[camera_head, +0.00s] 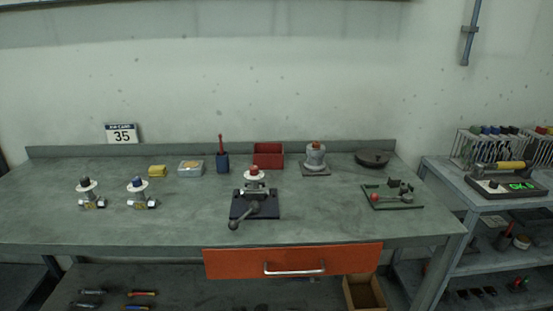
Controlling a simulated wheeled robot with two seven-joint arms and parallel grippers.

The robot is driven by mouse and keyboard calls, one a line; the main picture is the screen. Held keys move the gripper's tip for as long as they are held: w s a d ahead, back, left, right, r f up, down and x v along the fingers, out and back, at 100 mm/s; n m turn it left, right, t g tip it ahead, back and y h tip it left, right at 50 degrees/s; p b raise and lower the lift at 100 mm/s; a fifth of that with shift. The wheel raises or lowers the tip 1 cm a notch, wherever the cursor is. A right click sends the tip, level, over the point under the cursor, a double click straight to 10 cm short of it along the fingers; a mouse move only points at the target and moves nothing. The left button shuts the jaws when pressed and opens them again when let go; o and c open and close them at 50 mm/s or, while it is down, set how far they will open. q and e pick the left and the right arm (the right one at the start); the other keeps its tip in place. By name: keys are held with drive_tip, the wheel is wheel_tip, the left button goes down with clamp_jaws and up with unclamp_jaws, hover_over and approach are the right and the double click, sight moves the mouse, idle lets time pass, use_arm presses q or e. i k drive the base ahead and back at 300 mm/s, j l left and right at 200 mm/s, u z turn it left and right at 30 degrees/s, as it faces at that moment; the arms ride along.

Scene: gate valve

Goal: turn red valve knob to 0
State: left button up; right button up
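A valve with a small red knob (254,170) on top of a pale round dial (254,176) stands upright near the middle of the workbench. It sits at a dark vise (268,208) with a ball-ended lever towards the front. The dial's marks and the knob's setting are too small to read. Neither of my grippers is in view.
A grey device (316,158) and a green board (392,196) stand right. The bench's front left is clear. An orange drawer (225,264) is below.

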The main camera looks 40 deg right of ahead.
sight(253, 169)
drive_tip(key=l, duration=0.85)
drive_tip(key=i+l, duration=0.15)
drive_tip(key=l, duration=0.75)
